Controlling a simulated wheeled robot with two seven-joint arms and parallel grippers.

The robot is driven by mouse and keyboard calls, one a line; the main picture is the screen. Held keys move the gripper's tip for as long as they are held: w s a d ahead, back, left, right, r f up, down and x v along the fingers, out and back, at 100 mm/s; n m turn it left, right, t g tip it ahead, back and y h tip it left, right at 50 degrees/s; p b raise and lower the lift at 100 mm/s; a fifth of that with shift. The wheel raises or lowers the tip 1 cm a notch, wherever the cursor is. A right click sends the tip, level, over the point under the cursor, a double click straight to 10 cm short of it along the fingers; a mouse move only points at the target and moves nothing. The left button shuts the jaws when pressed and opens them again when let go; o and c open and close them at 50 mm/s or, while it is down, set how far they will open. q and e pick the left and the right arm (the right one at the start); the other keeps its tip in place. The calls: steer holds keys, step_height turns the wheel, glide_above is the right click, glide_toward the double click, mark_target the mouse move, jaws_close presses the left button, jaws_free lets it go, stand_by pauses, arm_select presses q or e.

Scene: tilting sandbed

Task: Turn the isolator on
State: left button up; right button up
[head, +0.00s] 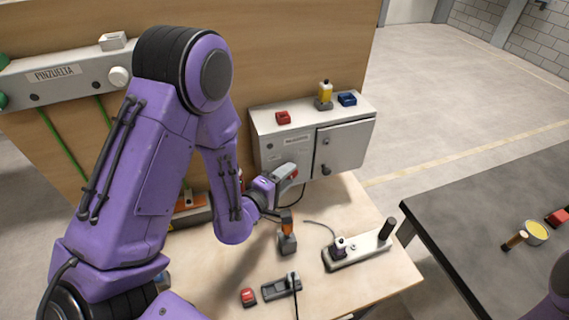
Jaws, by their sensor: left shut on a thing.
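A grey wall box (283,148) stands on the back of the wooden table, with a labelled left front and a door on the right. My left gripper (286,173) is at the lower left front of this box, shut on the isolator handle (294,174). Only a small red part of the handle shows; the gripper hides the rest, so its angle cannot be told. Only a purple part of my right arm shows at the lower right edge; its gripper is out of view.
A power strip (358,250), an orange-topped tool (287,236) and a red item (248,297) lie on the wooden table. A dark table (490,230) stands at right.

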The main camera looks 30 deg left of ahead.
arm_select(q)
steer(key=shift+w+d+r+m+g+y+p, duration=0.1)
steer(key=shift+r+m+g+y+p, duration=0.1)
steer(key=shift+m+g+y, duration=0.5)
steer(key=shift+w+d+r+m+g+y+p, duration=0.1)
steer(key=shift+r+m+g+y+p, duration=0.15)
steer(key=shift+g, duration=0.85)
steer(key=shift+w+d+r+m+g+y+p, duration=0.15)
steer(key=shift+m+g+y, duration=0.3)
steer(key=shift+g, duration=0.45)
steer(key=shift+s+f, duration=0.15)
steer(key=o, duration=1.1)
steer(key=shift+c, duration=0.2)
